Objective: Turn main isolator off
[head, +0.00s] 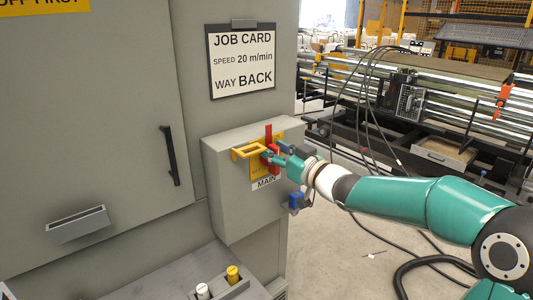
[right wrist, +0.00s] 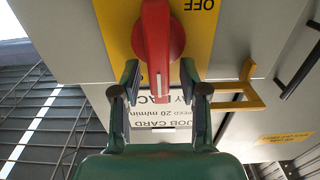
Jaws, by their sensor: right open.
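The main isolator is a red rotary handle (head: 268,134) on a yellow plate (head: 257,170) on the front of a grey box, above a label reading MAIN (head: 265,183). The handle stands upright in the head view. My right gripper (head: 272,155) is at the handle and partly hides it. In the right wrist view, which is upside down, the red handle (right wrist: 156,45) reaches down between the open fingers (right wrist: 160,80), with a gap on each side. The word OFF (right wrist: 199,5) shows on the yellow plate beside it. My left gripper is in neither view.
A yellow bracket (head: 240,154) sticks out just left of the handle; it also shows in the right wrist view (right wrist: 243,96). A job card (head: 242,60) hangs above. A grey ledge with push buttons (head: 232,273) is below.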

